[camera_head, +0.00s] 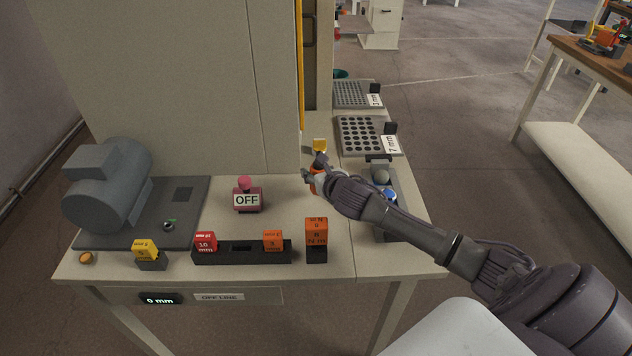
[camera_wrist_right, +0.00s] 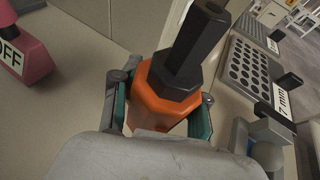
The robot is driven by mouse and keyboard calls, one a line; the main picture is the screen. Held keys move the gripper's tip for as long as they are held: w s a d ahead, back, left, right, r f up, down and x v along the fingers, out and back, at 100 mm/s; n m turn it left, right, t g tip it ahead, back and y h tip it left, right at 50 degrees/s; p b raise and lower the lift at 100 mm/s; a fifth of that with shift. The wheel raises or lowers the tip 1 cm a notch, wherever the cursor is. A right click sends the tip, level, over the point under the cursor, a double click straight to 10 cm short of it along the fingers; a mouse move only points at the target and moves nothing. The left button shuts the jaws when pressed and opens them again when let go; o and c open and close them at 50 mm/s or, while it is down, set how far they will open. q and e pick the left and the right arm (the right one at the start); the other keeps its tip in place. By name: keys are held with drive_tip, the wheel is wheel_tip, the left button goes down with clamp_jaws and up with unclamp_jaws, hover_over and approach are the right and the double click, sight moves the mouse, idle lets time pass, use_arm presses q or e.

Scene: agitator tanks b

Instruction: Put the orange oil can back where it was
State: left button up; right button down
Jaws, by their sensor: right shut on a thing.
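The orange oil can (camera_wrist_right: 160,98) has a faceted orange body and a tall black top (camera_wrist_right: 193,48), and fills the middle of the right wrist view. My right gripper (camera_wrist_right: 160,112) is shut on its body, one finger on each side. In the head view the right gripper (camera_head: 313,178) is over the back middle of the bench, and only a little of the orange can (camera_head: 317,169) shows there. I cannot tell whether the can's base touches the bench. My left gripper is not in view.
A pink OFF switch (camera_head: 247,196) stands left of the gripper. Colored blocks, including a tall orange one (camera_head: 316,231), line the front.

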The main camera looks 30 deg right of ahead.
drive_tip(key=shift+f, duration=1.7)
drive_tip(key=shift+f, duration=0.1)
drive_tip(key=c, duration=0.6)
unclamp_jaws()
drive_tip(key=shift+s, duration=0.1)
drive_tip(key=v, duration=1.2)
